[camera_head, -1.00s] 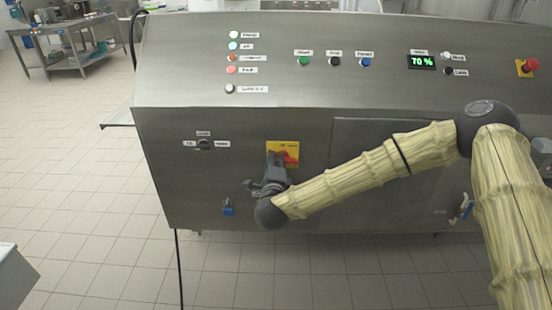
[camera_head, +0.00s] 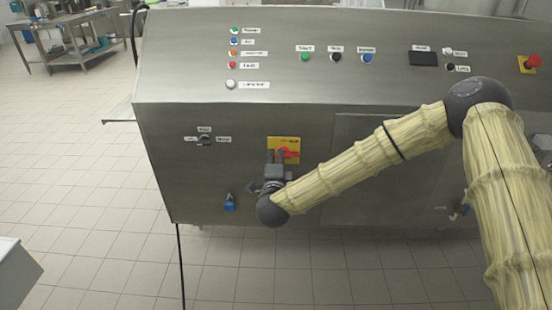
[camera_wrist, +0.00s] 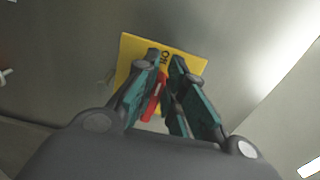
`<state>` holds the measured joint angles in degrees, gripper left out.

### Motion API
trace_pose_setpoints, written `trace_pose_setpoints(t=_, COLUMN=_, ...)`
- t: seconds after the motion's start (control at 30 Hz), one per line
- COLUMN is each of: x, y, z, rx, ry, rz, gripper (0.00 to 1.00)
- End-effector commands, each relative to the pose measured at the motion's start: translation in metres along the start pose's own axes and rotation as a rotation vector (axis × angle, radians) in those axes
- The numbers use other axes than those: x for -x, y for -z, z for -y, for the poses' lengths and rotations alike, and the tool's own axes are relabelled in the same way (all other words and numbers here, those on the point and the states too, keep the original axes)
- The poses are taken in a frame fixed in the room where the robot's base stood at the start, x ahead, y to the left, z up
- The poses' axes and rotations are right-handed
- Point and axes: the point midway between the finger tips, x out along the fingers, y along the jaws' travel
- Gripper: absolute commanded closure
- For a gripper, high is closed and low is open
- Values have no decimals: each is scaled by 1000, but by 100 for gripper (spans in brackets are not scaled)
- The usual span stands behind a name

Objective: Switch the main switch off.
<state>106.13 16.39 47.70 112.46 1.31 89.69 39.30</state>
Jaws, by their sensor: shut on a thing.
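The main switch is a red rotary handle (camera_wrist: 157,92) on a yellow plate (camera_wrist: 190,66) on the machine's front. The handle lies at a slant between the fingers in that view. The fingers hide part of the handle and of the plate's lettering.
The sloped panel above carries a dark display (camera_head: 423,59), several lamps and buttons, and a red emergency stop (camera_head: 533,62). A selector knob (camera_head: 205,140) is left of the switch. A blue-handled valve (camera_head: 230,203) sits low, close to my wrist.

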Motion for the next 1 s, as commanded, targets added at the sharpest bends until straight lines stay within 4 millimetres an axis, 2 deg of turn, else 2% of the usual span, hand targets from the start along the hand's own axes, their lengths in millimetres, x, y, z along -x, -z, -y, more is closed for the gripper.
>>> trace_pose_setpoints(t=0.07, x=0, y=0, z=-1, rx=1, ry=-1, rz=0, gripper=100)
trace_pose_setpoints(t=0.1, x=0, y=0, z=-1, rx=1, ry=-1, rz=0, gripper=81)
trace_pose_setpoints(t=0.2, x=0, y=0, z=-1, rx=0, ry=-1, rz=0, gripper=67)
trace_pose_setpoints(t=0.5, x=1, y=0, z=0, rx=-1, ry=-1, rz=1, gripper=67)
trace_pose_setpoints(t=0.63, x=8, y=0, z=0, rx=-1, ry=-1, rz=1, gripper=67)
trace_pose_setpoints(t=0.77, x=26, y=0, z=-1, rx=-1, ry=-2, rz=2, gripper=67)
trace_pose_setpoints(t=1.0, x=70, y=0, z=-1, rx=-1, ry=-3, rz=3, gripper=67)
